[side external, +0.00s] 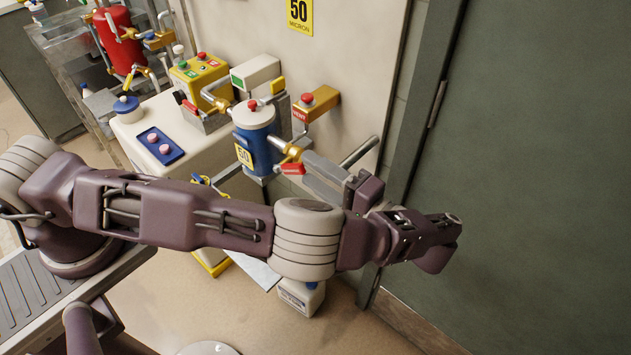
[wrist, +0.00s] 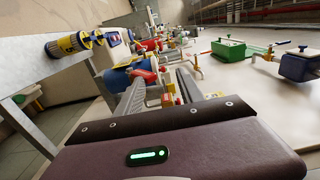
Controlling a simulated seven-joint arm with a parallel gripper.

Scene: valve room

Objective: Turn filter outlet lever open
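The blue filter housing (side external: 258,150) with a yellow "50" label stands against the wall panel. A brass outlet valve (side external: 291,152) sits on its right side. A red lever (side external: 292,169) with pale lettering sits just below that valve, pointing roughly sideways. My gripper (side external: 310,172) comes in from the right, its grey fingers just right of the lever. In the wrist view, my gripper (wrist: 160,86) has its two ribbed fingers apart, with brass and red valve parts seen between and beyond them. The blue housing (wrist: 117,78) shows left of the fingers. I cannot tell whether a finger touches the lever.
A brass fitting with a red button (side external: 316,103) is above the valve. A yellow box with buttons (side external: 200,75) and a red housing (side external: 118,40) stand farther left.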

